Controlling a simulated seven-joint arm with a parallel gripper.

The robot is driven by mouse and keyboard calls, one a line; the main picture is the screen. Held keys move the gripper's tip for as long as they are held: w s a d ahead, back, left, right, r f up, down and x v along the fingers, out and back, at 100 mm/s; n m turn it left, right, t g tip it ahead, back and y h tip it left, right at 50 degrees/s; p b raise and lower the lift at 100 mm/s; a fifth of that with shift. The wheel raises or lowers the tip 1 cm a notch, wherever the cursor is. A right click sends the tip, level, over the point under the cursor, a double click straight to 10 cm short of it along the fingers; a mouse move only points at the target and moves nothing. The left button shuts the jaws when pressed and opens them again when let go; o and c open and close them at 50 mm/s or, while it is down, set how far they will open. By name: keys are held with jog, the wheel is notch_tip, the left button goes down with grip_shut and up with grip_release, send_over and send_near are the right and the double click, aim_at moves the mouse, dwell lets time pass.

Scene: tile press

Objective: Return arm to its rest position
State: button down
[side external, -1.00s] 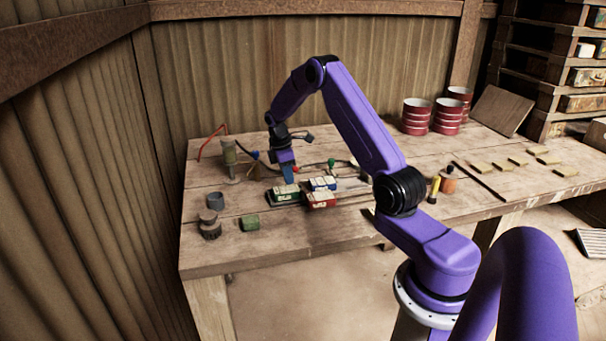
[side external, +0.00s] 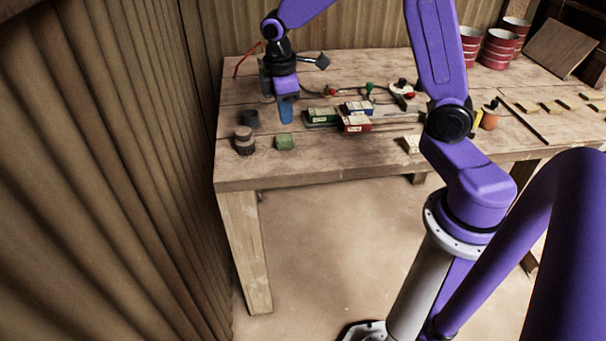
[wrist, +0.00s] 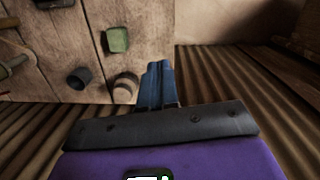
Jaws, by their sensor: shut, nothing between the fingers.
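My gripper (side external: 286,110) is at the upper left of the side external view, its blue fingers pointing down over the left part of the wooden table (side external: 330,165). The fingers are closed together and hold nothing. In the wrist view my gripper (wrist: 157,82) shows as two blue fingers side by side, with the table edge and the corrugated wall beyond them. In the side external view the fingers overlap the table between a dark grey cup and a green box. I cannot tell their exact height above the tabletop.
Near the gripper stand a dark cup (side external: 249,119), a stacked brown cylinder (side external: 244,141) and a green block (side external: 285,142). Green, blue and red boxes (side external: 355,124) lie to the right. Red tins (side external: 499,48) stand at the back right. A corrugated wall (side external: 120,180) is close on the left.

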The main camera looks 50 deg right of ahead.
jog(key=s+a+r+n, duration=0.1)
jog(key=s+a+r, duration=0.1)
jog(key=s+a, duration=0.35)
jog(key=s+a+r, duration=0.1)
jog(key=s+a, duration=0.1)
jog(key=s, duration=0.7)
jog(key=s+d+n+y, duration=0.1)
jog(key=s, duration=1.1)
jog(key=shift+s+d+r, duration=0.15)
jog(key=shift+s+d, duration=0.1)
jog(key=shift+s, duration=0.05)
